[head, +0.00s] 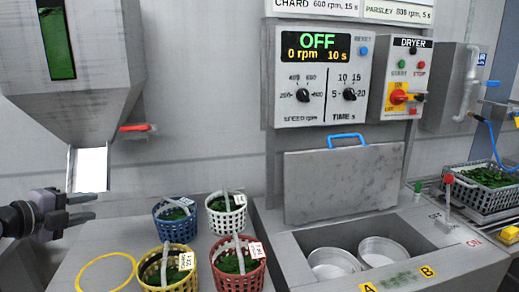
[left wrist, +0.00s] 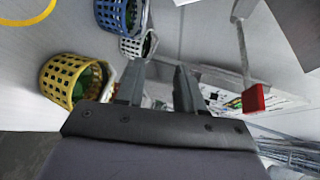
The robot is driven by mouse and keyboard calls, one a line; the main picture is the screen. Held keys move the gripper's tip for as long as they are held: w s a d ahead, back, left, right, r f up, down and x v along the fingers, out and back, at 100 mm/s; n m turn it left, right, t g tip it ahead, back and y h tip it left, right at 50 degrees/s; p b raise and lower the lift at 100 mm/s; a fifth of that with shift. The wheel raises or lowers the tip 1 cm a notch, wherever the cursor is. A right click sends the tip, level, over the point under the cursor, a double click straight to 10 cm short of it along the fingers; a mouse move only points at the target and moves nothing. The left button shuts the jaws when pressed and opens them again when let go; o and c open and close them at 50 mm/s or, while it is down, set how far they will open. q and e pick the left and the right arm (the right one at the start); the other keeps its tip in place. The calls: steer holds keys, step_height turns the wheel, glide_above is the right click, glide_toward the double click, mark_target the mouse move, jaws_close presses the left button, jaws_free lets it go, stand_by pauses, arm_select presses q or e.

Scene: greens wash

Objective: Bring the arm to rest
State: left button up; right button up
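My left gripper (head: 84,208) is at the left edge of the head view, below the hopper's chute and left of the baskets. Its two fingers are apart with nothing between them; they also show spread in the left wrist view (left wrist: 157,88). My right arm and right gripper are in neither view.
A blue basket (head: 174,231), white basket (head: 227,224), yellow basket (head: 151,276) and red basket (head: 238,278), all with greens, stand on the counter beside an empty yellow ring (head: 80,281). A steel hopper (head: 75,90) hangs above. The dryer lid (head: 343,185) stands raised.

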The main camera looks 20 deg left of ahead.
arm_select(q)
steer(key=w+d+f+n+t, duration=0.1)
steer(key=d+f+n+t, duration=0.2)
steer(key=d, duration=0.7)
steer(key=d+f+n+t, duration=0.1)
steer(key=d+f+n, duration=0.35)
steer(key=d, duration=0.45)
steer(key=s+d+f+n+g+y, duration=0.3)
steer(key=s+f+n+g+y, duration=0.2)
steer(key=s+f+n+g, duration=0.45)
steer(key=s+d+f+n+g+h, duration=0.1)
steer(key=s+d+f+g+h, duration=0.2)
steer(key=s, duration=0.5)
steer(key=s+d+f+g+h, duration=0.1)
steer(key=s+d+f+g, duration=0.1)
steer(key=s+d+f, duration=0.45)
steer(key=w+f+t+h+b, duration=0.1)
steer(key=w+f+t+b, duration=0.2)
steer(key=f, duration=0.7)
steer(key=w+t, duration=0.2)
steer(key=t, duration=0.2)
steer(key=shift+w+f+h, duration=0.3)
steer(key=shift+h, duration=0.1)
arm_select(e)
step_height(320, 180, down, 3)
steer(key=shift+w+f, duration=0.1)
